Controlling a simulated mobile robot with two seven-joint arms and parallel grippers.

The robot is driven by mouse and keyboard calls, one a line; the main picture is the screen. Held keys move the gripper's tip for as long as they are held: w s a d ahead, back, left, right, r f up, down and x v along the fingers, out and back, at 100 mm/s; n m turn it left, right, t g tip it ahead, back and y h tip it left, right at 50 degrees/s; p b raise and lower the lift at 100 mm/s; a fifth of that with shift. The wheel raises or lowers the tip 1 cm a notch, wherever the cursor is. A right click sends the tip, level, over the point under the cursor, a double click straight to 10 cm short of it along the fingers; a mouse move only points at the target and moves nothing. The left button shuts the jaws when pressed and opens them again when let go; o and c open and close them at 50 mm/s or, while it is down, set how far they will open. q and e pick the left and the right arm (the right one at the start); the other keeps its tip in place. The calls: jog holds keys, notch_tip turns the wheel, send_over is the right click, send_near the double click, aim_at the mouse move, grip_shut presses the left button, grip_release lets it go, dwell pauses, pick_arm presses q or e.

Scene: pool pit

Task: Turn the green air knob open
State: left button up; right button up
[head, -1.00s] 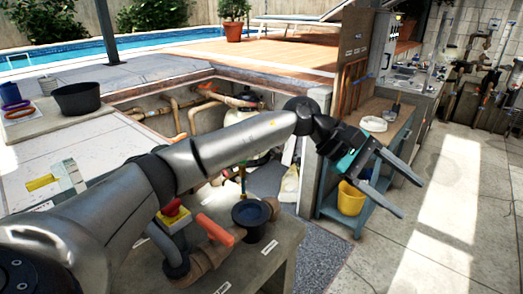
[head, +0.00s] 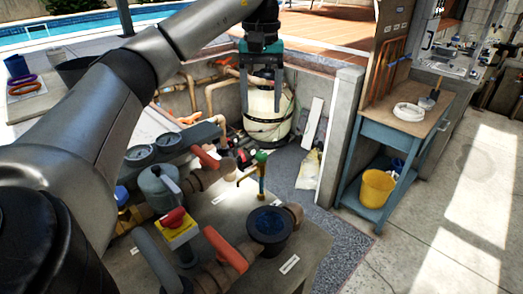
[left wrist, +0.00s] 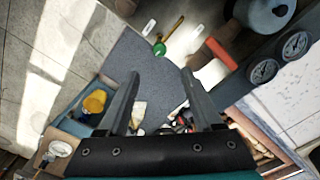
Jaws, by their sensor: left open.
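The green air knob (head: 261,156) is a small round knob on top of a thin brass pipe fitting at the far edge of the pipework bench. It also shows in the left wrist view (left wrist: 159,48), just beyond my fingertips and between their lines. My left gripper (head: 261,97) is open and empty, fingers pointing down, and appears above and behind the knob in the head view. Its two dark fingers (left wrist: 160,75) are spread apart in the left wrist view. Nothing touches the knob. My right gripper is not in view.
Orange-red valve handles (head: 226,249), a red button on a yellow box (head: 175,224), gauges (head: 139,154) and a black cup-like fitting (head: 269,227) crowd the bench. A cream tank (head: 268,112) stands in the pit behind. A blue side table (head: 388,145) holds a yellow bucket (head: 378,187).

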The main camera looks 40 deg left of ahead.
aim_at(261, 154)
pick_arm(q)
notch_tip(261, 154, down, 11)
jog(key=shift+r+b, duration=0.1)
jog(key=shift+b, duration=0.9)
jog(key=shift+f, duration=0.8)
jog(key=c, duration=1)
grip_shut()
